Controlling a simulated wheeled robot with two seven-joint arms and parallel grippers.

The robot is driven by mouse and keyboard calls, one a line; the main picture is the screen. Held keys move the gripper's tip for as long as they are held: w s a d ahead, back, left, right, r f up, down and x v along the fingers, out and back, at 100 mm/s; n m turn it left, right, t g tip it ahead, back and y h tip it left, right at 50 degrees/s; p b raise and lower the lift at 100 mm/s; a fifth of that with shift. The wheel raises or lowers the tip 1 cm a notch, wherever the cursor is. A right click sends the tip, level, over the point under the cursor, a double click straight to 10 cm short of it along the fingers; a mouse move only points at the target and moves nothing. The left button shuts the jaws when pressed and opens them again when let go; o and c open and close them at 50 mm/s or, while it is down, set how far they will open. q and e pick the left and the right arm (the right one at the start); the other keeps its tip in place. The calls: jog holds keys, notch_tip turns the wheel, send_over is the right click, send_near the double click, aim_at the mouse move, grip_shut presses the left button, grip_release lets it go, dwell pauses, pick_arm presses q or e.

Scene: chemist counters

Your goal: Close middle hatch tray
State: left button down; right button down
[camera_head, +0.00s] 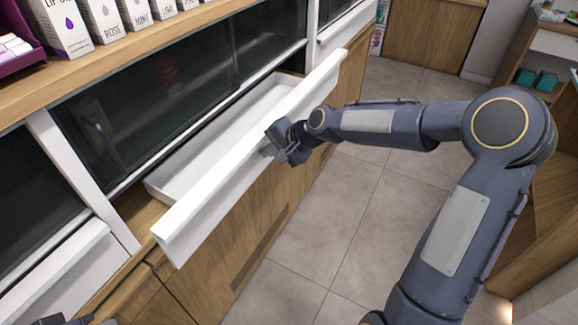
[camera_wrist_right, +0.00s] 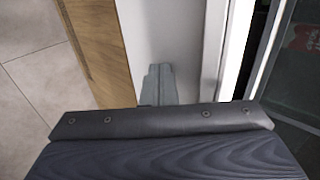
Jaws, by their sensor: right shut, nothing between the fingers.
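The middle hatch tray (camera_head: 250,153) is a long white drawer pulled out from the wooden counter in the head view. Its inside looks empty. My right gripper (camera_head: 271,146) is shut and empty at the outer face of the tray's white front panel. In the right wrist view the gripper's fingers (camera_wrist_right: 158,85) lie together against or just in front of the white panel (camera_wrist_right: 165,35); I cannot tell if they touch. Part of my left arm shows at the bottom left corner of the head view, but its fingers are not visible.
Dark glass panes (camera_head: 150,100) stand behind the tray. White boxes (camera_head: 60,25) line the wooden shelf above. Another white tray front (camera_head: 55,265) is at the lower left. The tiled floor (camera_head: 330,215) is open to the right, with wooden furniture beyond my right arm.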

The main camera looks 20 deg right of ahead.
jog(key=w+a, duration=0.2)
jog(key=w, duration=0.1)
jog(key=w+a+p, duration=0.1)
jog(key=w+a, duration=0.2)
jog(key=w+a+p, duration=0.1)
jog(key=w+a, duration=0.1)
jog(key=w, duration=0.1)
jog(key=shift+w+a, duration=0.1)
jog(key=shift+a, duration=0.25)
jog(key=shift+r, duration=0.1)
jog(key=shift+a, duration=0.1)
